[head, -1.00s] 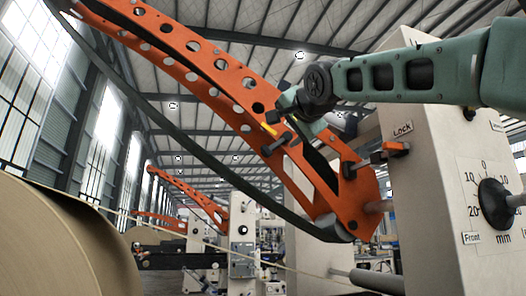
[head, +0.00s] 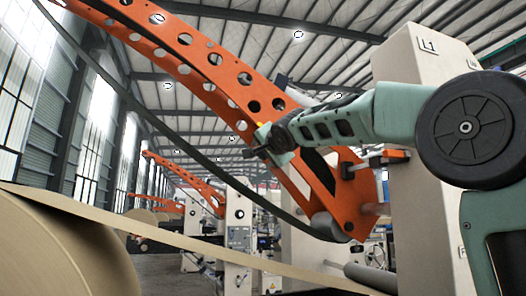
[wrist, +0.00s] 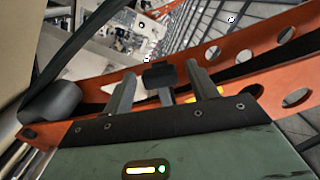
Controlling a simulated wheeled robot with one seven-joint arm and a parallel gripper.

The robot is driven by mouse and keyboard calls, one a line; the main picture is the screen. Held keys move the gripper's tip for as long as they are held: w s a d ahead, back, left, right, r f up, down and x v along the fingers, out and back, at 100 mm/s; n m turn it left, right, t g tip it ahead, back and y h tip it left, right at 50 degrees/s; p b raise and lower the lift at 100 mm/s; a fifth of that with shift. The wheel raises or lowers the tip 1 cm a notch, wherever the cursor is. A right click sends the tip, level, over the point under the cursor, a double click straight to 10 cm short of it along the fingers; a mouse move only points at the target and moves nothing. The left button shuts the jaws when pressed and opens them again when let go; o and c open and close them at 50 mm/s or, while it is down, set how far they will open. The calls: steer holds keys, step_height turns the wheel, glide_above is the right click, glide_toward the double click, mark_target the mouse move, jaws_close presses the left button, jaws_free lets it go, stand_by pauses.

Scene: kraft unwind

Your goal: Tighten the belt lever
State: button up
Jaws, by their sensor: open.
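The belt lever, a dark block on a short grey stem (wrist: 160,76), stands at the perforated orange arm in the wrist view. My gripper (wrist: 163,82) is open, with one finger on each side of the lever and gaps showing; contact is not clear. A bit of yellow shows behind the stem. In the head view my gripper (head: 256,147) is at the middle of the orange arm (head: 215,77) and hides most of the lever. The dark belt (head: 172,130) runs below the orange arm, around a grey roller (head: 325,226) at its lower end.
A large kraft roll (head: 65,245) fills the lower left, with a paper web (head: 200,245) stretching right. A pale machine column (head: 412,200) marked L1 stands right, with an orange-tipped handle (head: 392,157) beside it. More machines stand behind.

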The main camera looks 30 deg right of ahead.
steer(key=shift+w+d, duration=0.2)
steer(key=shift+w, duration=0.35)
jaws_close()
